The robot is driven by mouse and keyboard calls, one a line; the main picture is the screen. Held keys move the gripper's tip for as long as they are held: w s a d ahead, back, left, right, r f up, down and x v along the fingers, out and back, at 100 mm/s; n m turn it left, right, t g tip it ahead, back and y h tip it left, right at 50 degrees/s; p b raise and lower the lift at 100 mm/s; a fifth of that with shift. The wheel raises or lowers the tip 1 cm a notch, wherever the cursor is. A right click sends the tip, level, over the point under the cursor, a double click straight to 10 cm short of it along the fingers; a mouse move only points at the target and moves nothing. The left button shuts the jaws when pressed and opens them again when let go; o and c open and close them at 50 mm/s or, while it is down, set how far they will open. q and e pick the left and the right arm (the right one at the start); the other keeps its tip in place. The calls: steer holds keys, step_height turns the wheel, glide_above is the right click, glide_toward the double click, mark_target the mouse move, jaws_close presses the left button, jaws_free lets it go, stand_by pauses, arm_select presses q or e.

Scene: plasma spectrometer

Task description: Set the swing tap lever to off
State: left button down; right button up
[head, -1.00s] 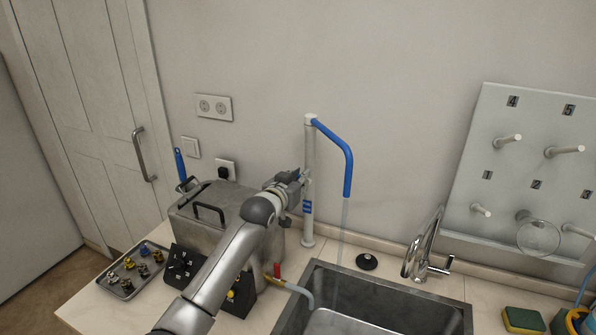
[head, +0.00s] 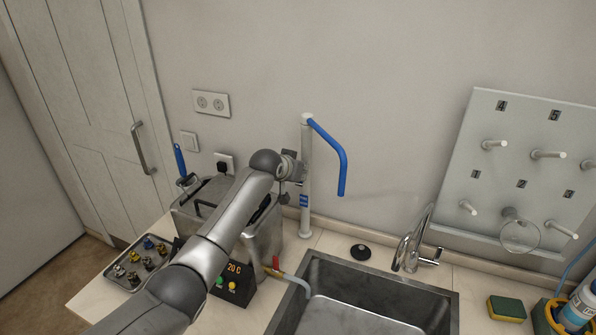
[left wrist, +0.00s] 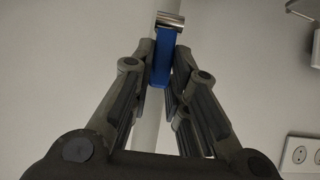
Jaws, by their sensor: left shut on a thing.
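The swing tap is a white upright column (head: 306,215) with a blue swing spout (head: 335,150) at its top, reaching right. No water stream shows below the spout. My left gripper (head: 293,168) is at the left side of the column, partly hidden by my wrist. In the left wrist view the gripper (left wrist: 162,80) is shut on the blue swing tap lever (left wrist: 164,50), which has a chrome pivot (left wrist: 169,20) at its upper end. The lever lies in front of the white column. In the head view the lever is hidden behind my gripper. My right gripper is not in view.
A steel water bath (head: 268,235) with a control panel stands below my left arm. A tray of small parts (head: 118,272) is at the left. The sink (head: 440,300) with a chrome faucet (head: 408,252) is at the right. A pegboard (head: 480,120) hangs on the wall.

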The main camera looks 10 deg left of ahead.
arm_select(q)
steer(key=c, duration=1.4)
jaws_free()
steer(key=shift+s, duration=0.1)
steer(key=v, duration=1.1)
steer(key=shift+s+a+r, duration=0.1)
steer(key=shift+s+r, duration=0.15)
steer(key=shift+s, duration=0.05)
